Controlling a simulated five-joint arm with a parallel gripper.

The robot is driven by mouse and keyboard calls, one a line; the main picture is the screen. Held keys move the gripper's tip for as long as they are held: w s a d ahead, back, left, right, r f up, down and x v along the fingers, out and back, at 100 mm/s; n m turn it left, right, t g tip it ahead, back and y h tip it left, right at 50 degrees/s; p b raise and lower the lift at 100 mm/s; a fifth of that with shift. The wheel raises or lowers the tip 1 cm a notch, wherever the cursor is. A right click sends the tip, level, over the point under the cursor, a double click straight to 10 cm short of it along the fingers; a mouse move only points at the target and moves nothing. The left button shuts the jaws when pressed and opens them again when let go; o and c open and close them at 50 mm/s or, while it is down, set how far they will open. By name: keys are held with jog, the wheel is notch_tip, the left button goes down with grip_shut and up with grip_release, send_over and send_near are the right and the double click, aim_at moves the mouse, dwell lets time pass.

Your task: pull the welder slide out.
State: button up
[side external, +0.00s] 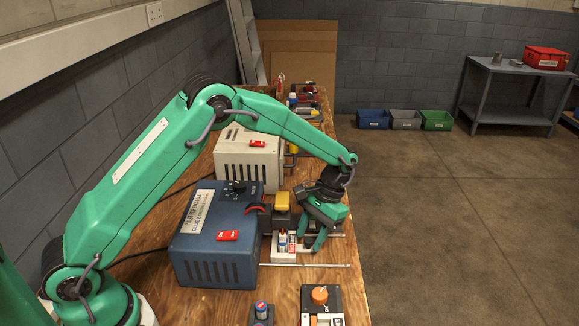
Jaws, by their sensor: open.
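The welder appears to be the blue box (214,250) with a dial and a red switch on top, standing on the wooden bench. At its right side is a dark block with a yellow top (283,201), above a pale base (284,256) that seems to be the slide. A small blue and red cylinder (283,239) stands upright on that base. My green gripper (311,245) is open, pointing down just right of the cylinder and base. Whether its fingers touch the slide cannot be told. The arm's wrist hides part of the area behind.
A thin metal rod (305,265) lies right of the welder. A black panel with an orange knob (320,296) and a small holder with a cylinder (262,312) are in front. A cream box (248,160) stands behind. Open floor lies right of the bench.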

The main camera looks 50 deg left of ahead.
grip_shut()
jog(key=shift+w+d, duration=1.15)
jog(key=shift+w, duration=0.3)
jog(key=shift+c, duration=0.2)
grip_release()
jog(key=shift+o, duration=0.2)
jog(key=shift+s, duration=0.1)
jog(key=shift+d+r, duration=0.1)
jog(key=shift+r, duration=0.05)
jog(key=v, duration=0.7)
jog(key=shift+r, duration=0.25)
